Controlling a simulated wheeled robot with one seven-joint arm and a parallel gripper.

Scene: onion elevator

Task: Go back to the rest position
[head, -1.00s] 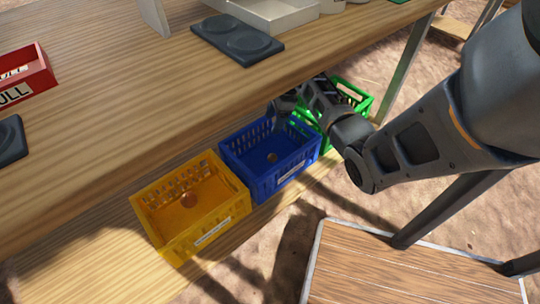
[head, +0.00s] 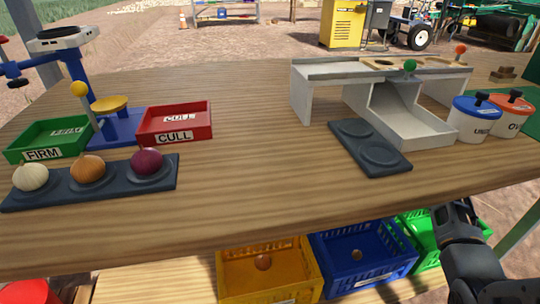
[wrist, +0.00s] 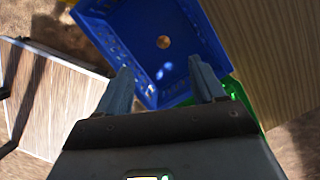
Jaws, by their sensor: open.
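My gripper (wrist: 160,88) is open and empty in the wrist view, with its two fingers apart over the blue crate (wrist: 215,60). In the head view my gripper (head: 457,212) is at the lower right, by the table's front edge, near the green crate (head: 418,240). The blue crate (head: 385,272) stands on the lower shelf with a small round brown thing (head: 356,255) in it. The yellow crate (head: 268,285) beside it holds a similar thing (head: 263,262).
The wooden table (head: 240,215) bears a dark tray with three onions (head: 88,169), a green FIRM tray (head: 45,138), a red CULL tray (head: 175,122), a dark two-ring pad (head: 370,147), a grey chute stand (head: 400,118) and two lidded tubs (head: 473,120). The table's middle is clear.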

